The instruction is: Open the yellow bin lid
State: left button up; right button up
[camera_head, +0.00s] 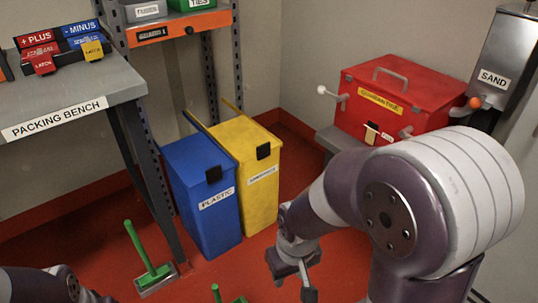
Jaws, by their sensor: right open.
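The yellow bin (261,194) stands on the red floor beside the blue bin labelled PLASTIC (207,215), to its right. The yellow bin's lid (243,138) looks closed, with a black tab (263,151) at its front edge and a white label below. My right gripper (293,280) is open and empty, pointing down in front of and below the yellow bin, apart from it. My right arm covers part of the floor to the bin's right. Only part of my left arm shows at the bottom left; its gripper is out of view.
A packing bench (60,95) stands left, and a shelf rack (211,75) behind the bins. A red box (385,95) sits on a grey stand at the right. A green-handled tool (148,262) stands on the floor.

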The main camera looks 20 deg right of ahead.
aim_at(247, 140)
jog(key=l+z, duration=0.1)
jog(key=z, duration=0.3)
jog(key=l+z, duration=0.1)
jog(key=z, duration=0.25)
jog(key=l+z, duration=0.1)
jog(key=z, duration=0.7)
jog(key=i, duration=0.85)
